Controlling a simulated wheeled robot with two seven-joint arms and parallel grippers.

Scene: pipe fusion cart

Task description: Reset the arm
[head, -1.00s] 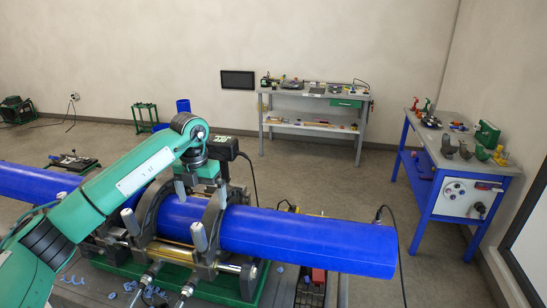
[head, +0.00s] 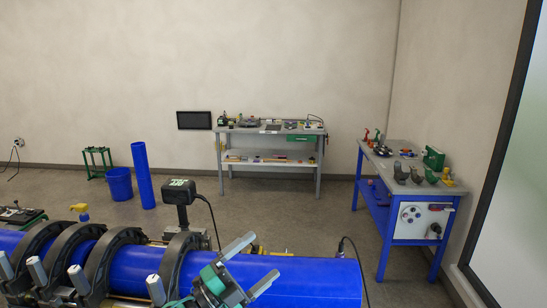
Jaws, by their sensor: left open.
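My left gripper (head: 262,264) shows at the bottom of the head view, in front of the blue pipe (head: 310,280). Its two grey fingers point up and to the right and stand apart, with nothing between them. The pipe lies across the bottom of the view in the black clamp rings (head: 98,262) of the fusion machine. Whether the gripper touches the pipe I cannot tell. Most of my left arm is below the picture edge. My right gripper is not in view.
A black box on a post (head: 179,192) rises behind the clamps. A blue upright pipe (head: 143,176), a blue bucket (head: 119,184) and a green stand (head: 97,163) are on the floor. A grey workbench (head: 222,172) and a blue-legged table (head: 388,240) stand behind, with open floor between.

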